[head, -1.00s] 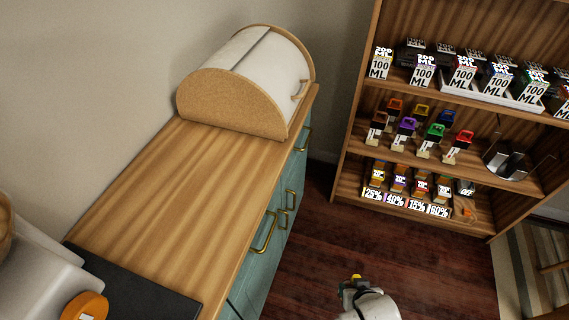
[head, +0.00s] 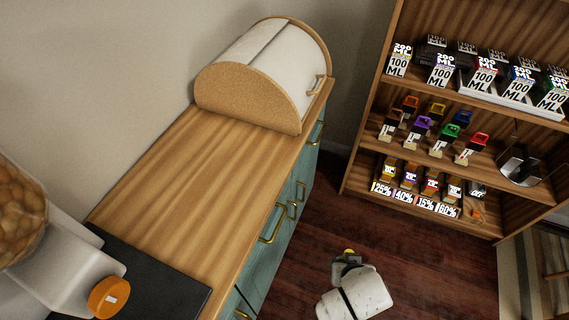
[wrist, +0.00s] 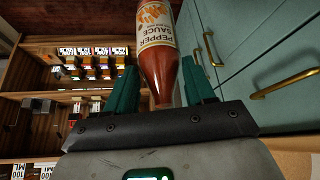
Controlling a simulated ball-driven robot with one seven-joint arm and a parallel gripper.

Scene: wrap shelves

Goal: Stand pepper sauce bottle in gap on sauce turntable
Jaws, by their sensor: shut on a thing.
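The pepper sauce bottle (wrist: 157,50) is red with a cream label, and the label reads upside down in the wrist view. My gripper (wrist: 158,88) is shut on it, with a teal finger on each side of its narrower part. I see no sauce turntable that I can make out in either view.
A wooden counter (head: 190,185) with teal cabinets (head: 300,180) and brass handles runs along the left. A bread bin (head: 262,75) stands at its far end. A stocked shelf unit (head: 370,125) stands right. The wooden floor (head: 420,275) between is clear.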

